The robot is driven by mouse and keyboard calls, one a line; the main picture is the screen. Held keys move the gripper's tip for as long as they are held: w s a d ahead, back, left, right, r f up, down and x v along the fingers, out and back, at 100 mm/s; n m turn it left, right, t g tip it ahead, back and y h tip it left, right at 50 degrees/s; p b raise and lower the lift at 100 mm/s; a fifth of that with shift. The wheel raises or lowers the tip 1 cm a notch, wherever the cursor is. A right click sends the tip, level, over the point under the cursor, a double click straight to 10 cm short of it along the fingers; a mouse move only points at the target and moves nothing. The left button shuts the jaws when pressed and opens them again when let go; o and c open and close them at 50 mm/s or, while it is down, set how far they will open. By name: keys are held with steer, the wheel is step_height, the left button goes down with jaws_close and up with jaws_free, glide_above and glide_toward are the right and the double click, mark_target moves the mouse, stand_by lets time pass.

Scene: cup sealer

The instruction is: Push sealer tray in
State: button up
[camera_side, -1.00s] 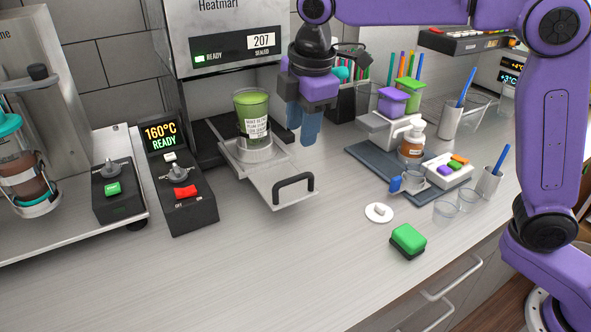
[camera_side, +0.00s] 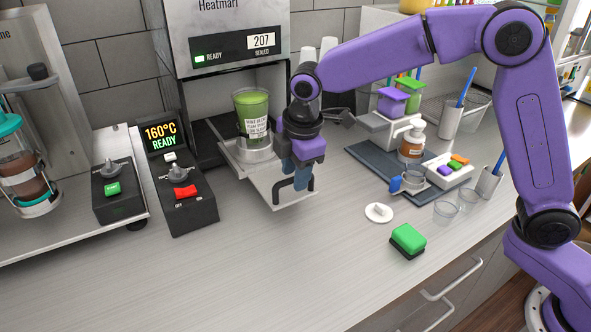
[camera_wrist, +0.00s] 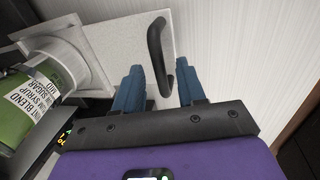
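The sealer tray (camera_side: 262,178) sticks out of the sealer toward the front. It holds the green cup (camera_side: 251,112) with a printed label, upright in its round holder. The tray's black handle (camera_side: 282,196) is at its front end and partly hidden behind my gripper in the side view. My gripper (camera_side: 291,182) points down at the handle. In the wrist view its two blue fingers (camera_wrist: 160,92) are apart, and the handle (camera_wrist: 158,55) shows between them or just beyond. I cannot tell whether the fingers touch it. The cup (camera_wrist: 38,100) lies to the left there.
The sealer (camera_side: 232,45) reads READY and 207. A control box (camera_side: 185,200) with a red switch stands left of the tray. A white disc (camera_side: 379,212) and a green block (camera_side: 408,238) lie to the right. The counter in front is clear.

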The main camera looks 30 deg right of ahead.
mark_target(259, 143)
jaws_close()
steer(key=shift+w, duration=0.1)
steer(key=w, duration=1.6)
steer(key=shift+w+r, duration=0.1)
steer(key=shift+w, duration=0.45)
steer(key=shift+c, duration=0.3)
jaws_free()
steer(key=shift+o, duration=0.3)
